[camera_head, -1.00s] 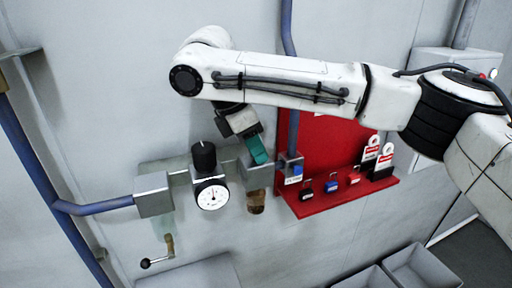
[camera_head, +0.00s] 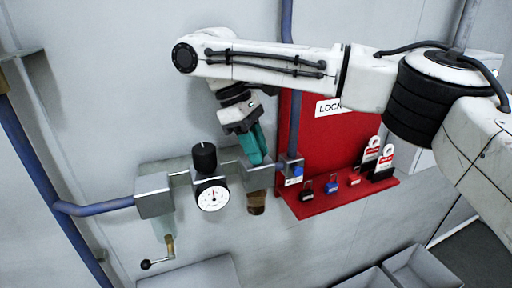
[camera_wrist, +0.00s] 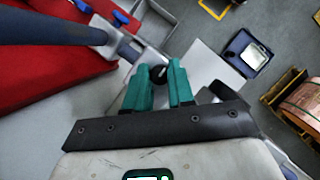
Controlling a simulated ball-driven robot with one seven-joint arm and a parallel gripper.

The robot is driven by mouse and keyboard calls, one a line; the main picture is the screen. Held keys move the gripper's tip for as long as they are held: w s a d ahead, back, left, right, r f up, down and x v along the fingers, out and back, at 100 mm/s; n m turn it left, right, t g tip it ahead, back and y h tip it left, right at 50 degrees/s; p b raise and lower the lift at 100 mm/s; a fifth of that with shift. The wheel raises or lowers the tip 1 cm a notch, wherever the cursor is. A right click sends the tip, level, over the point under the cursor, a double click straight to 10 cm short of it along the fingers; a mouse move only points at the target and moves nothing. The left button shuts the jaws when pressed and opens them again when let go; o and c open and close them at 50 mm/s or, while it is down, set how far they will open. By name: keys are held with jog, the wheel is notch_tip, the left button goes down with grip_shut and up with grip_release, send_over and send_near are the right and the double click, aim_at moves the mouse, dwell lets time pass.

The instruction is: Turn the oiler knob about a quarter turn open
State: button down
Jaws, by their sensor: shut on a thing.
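My gripper (camera_head: 258,160) has its teal fingers pointing down at the top of the oiler block (camera_head: 258,177), which has an amber bowl (camera_head: 256,203) below. In the wrist view my gripper (camera_wrist: 160,78) is shut on the oiler knob (camera_wrist: 158,73), a small black round knob with a pale mark, between its fingertips. In the head view the fingers hide this knob.
Left of the oiler are a larger black knob (camera_head: 204,157) and a round gauge (camera_head: 213,196). A blue-buttoned valve (camera_head: 293,171) and a red lockout board (camera_head: 330,147) with padlocks stand close on the right.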

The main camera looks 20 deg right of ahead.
jog(key=shift+w, duration=0.1)
dwell(0.4)
jog(key=c, duration=1)
grip_release()
jog(key=shift+r, duration=0.1)
jog(key=shift+r, duration=0.3)
notch_tip(320, 180, up, 3)
jog(key=shift+f, duration=0.2)
jog(key=s+r, duration=0.3)
jog(key=s, duration=0.1)
jog(key=s+r, duration=0.3)
jog(key=s, duration=0.2)
jog(key=s+r, duration=0.3)
jog(key=s, duration=0.2)
jog(key=shift+r, duration=0.3)
